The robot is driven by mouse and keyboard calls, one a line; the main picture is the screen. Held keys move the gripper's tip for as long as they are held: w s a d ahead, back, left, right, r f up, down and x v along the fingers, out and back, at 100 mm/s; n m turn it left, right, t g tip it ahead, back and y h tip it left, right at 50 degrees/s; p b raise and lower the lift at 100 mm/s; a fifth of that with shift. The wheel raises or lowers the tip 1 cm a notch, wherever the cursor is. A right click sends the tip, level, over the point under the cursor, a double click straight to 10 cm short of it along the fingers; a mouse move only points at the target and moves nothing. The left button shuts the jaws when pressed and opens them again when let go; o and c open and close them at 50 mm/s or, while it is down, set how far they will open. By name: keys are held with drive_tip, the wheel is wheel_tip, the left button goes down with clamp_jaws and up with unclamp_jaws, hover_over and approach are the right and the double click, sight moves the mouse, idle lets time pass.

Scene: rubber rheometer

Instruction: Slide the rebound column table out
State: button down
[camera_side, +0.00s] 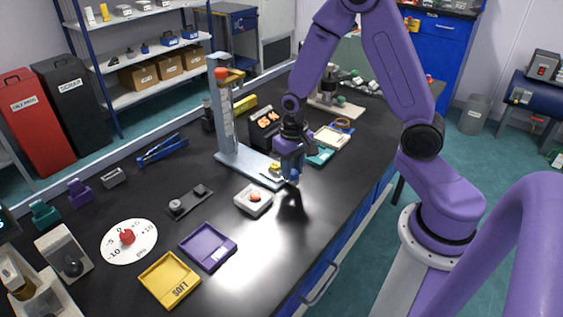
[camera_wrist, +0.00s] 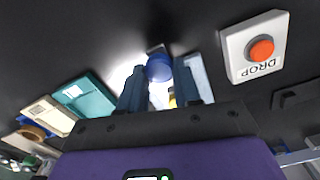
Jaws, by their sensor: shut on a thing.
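The rebound column (camera_side: 223,108) stands upright on a long pale blue-grey base (camera_side: 238,157) on the black bench. A small yellow piece (camera_side: 275,167) sits near the base's front end, where the table is; my gripper partly hides this end. My gripper (camera_side: 290,172) points down there. It is shut on a blue knob (camera_side: 295,175) at the table's front. In the wrist view the round blue knob (camera_wrist: 159,68) lies between the two fingertips, with a pale strip and a little yellow behind it. How far the table stands out from the base I cannot tell.
A white DROP box with a red button (camera_side: 254,199) stands close in front, also in the wrist view (camera_wrist: 256,48). A teal tray (camera_side: 320,156) and a cream tray (camera_side: 330,137) lie to the right. A dark unit with orange digits (camera_side: 265,125) stands behind. Bench front right is clear.

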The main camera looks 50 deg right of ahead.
drive_tip(key=shift+s, duration=0.35)
drive_tip(key=c, duration=0.8)
unclamp_jaws()
drive_tip(key=shift+s, duration=0.1)
drive_tip(key=shift+r, duration=0.25)
wheel_tip(320, 180, up, 17)
